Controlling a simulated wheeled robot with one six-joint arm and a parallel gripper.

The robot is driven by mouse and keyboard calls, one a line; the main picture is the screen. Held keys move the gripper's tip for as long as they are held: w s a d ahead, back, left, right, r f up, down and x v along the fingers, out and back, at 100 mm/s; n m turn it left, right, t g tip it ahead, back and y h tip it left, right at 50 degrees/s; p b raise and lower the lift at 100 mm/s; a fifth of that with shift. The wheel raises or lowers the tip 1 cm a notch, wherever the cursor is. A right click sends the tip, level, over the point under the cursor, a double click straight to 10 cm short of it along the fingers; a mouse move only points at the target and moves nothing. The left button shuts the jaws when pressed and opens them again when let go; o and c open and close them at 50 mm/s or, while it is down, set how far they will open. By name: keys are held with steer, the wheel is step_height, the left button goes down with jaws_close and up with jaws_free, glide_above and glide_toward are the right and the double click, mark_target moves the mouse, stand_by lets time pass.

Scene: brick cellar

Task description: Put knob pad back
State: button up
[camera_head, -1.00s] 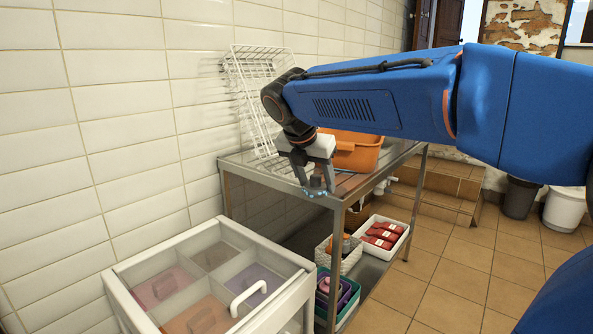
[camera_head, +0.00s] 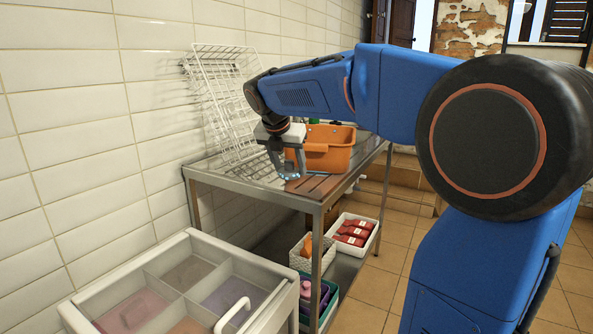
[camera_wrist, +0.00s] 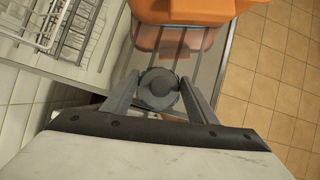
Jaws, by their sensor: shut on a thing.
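My gripper (camera_head: 288,166) is shut on the knob pad (camera_wrist: 158,86), just above or at the steel bench top (camera_head: 235,172); I cannot tell whether the pad touches it. In the wrist view the dark round knob sits between both fingers, with a grey-blue pad edge around it. In the head view the fingers hide most of the pad and only a bluish edge shows. The bench top also shows in the wrist view (camera_wrist: 97,77).
An orange tub (camera_head: 322,148) stands behind my gripper, with brown slats (camera_head: 318,186) in front. A white wire rack (camera_head: 222,95) leans on the tiled wall. A divided white box (camera_head: 190,240) stands in front. The lower shelf holds a white tray (camera_head: 372,240) of red items.

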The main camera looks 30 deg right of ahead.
glide_above(297, 180)
steer(key=shift+s+a, duration=0.25)
steer(key=shift+w+d+f, duration=0.15)
steer(key=shift+f, duration=0.75)
steer(key=shift+w+d+f, duration=0.1)
steer(key=shift+f, duration=0.75)
steer(key=o, duration=0.9)
steer(key=shift+f, duration=0.1)
steer(key=v, duration=1.2)
steer(key=shift+s, duration=0.1)
